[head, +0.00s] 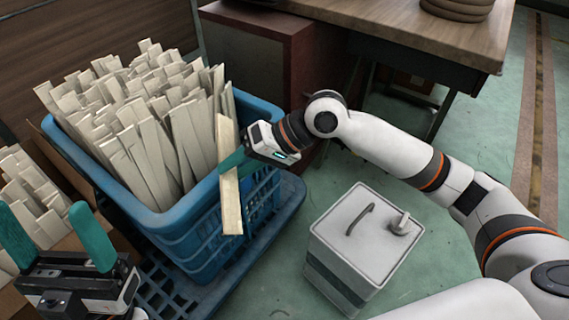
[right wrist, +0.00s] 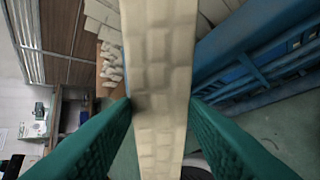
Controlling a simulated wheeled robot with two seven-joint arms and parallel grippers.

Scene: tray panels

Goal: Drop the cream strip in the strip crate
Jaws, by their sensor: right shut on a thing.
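The cream strip (head: 231,190) hangs almost upright at the near right side of the blue strip crate (head: 180,219), in front of its rim. My right gripper (head: 233,163) is shut on the strip around its middle. In the right wrist view the strip (right wrist: 160,85) runs between both green fingers of that gripper (right wrist: 160,110). The crate is packed with several upright cream strips and also shows in the right wrist view (right wrist: 245,40). My left gripper (head: 65,238) is at the lower left, its two green fingers apart with nothing between them.
The crate stands on a blue pallet (head: 160,285). A grey box with a handle (head: 350,245) stands on the green floor to its right. A cardboard box of more strips (head: 35,205) is at the left. A wooden desk (head: 420,35) is behind my right arm.

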